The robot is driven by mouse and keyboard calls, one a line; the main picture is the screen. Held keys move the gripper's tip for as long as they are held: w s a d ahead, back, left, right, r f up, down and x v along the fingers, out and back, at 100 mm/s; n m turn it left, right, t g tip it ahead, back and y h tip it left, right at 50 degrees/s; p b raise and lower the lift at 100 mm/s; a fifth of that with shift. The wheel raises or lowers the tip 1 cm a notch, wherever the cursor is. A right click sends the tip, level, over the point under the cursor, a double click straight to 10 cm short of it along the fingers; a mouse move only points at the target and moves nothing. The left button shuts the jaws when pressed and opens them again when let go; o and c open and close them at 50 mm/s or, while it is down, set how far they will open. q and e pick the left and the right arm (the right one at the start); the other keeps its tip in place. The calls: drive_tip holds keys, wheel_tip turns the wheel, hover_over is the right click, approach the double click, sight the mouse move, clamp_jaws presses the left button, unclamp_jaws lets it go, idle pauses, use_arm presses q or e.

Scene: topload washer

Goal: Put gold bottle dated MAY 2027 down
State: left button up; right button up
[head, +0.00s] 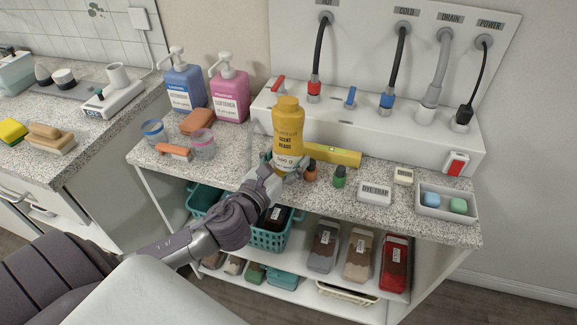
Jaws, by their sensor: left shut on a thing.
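A gold bottle (288,128) with a gold cap stands upright in the middle of the view. Its label reads "SCENT BEADS"; I cannot read a date on it. My left gripper (284,166) is shut on the lower part of the bottle, at the front part of the speckled counter (240,158). The gripper hides the bottle's base, so I cannot tell whether it touches the counter. My right gripper is not in view.
A yellow box (338,155) lies just right of the bottle. Small brown (310,173) and green (340,177) bottles stand near the front edge. Blue (185,88) and pink (230,95) pump bottles stand at the back left. Bare counter shows left of the gold bottle.

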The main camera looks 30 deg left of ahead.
use_arm(q)
drive_tip(key=shift+f, duration=1)
drive_tip(key=shift+f+b, duration=0.15)
drive_tip(key=shift+b, duration=0.15)
drive_tip(key=o, duration=1.8)
drive_tip(key=shift+c, duration=0.2)
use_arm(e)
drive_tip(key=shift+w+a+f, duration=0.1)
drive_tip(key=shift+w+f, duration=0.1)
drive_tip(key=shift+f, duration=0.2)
